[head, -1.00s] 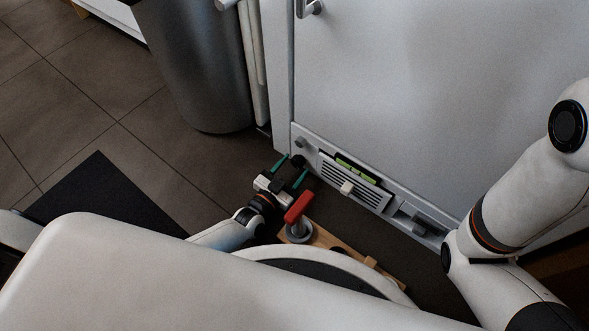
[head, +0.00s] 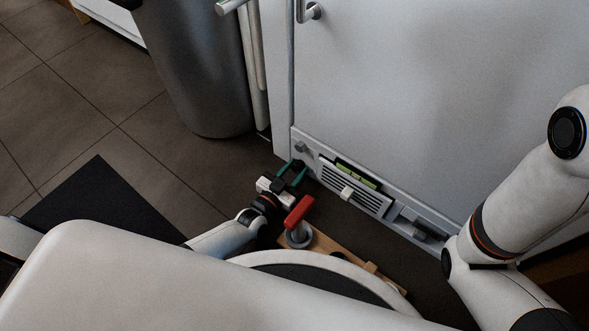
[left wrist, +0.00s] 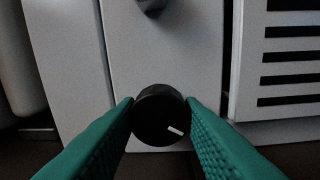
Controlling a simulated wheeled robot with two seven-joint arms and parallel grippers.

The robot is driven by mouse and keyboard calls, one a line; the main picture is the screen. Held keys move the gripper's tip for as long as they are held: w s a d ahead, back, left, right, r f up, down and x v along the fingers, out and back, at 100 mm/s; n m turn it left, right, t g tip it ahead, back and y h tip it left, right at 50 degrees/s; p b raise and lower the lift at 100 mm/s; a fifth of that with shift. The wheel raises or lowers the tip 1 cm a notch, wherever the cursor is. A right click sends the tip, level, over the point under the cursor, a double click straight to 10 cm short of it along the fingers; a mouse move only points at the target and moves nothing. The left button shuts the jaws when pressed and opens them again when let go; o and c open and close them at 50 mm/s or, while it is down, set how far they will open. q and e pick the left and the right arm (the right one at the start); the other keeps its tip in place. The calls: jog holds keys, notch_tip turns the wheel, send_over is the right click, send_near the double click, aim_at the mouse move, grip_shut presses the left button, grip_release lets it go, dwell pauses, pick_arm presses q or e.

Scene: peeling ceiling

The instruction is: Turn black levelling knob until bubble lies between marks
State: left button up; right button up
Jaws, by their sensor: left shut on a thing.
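The black levelling knob (left wrist: 160,115) sits low on a pale panel in the left wrist view. Its white pointer line slants toward the lower right. My left gripper (head: 298,168) is at the left end of the low panel, its green fingers closed on the knob from both sides. The fingers (left wrist: 160,117) also show in the left wrist view, touching the knob's left and right edges. A yellow-green level vial (head: 357,174) lies along the top of the panel to the right. Its bubble and marks are too small to tell. My right gripper is out of view.
A vented grille (head: 352,190) with a small pale block is right of the knob. A grey round fitting (head: 300,147) sits above it. A red-handled thing (head: 299,212) on a wooden board stands close to my left wrist. A grey bin (head: 195,75) stands behind left.

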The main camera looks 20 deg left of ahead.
pick_arm(q)
jog(key=o, duration=1)
jog(key=shift+s+a+p, duration=0.1)
jog(key=shift+s+p, duration=0.2)
jog(key=p+v, duration=0.5)
jog(key=v, duration=0.5)
jog(key=shift+s+a+r+p, duration=0.1)
jog(key=shift+s+a+p, duration=0.05)
jog(key=shift+p, duration=0.15)
jog(key=shift+s+a, duration=0.15)
jog(key=shift+s, duration=0.35)
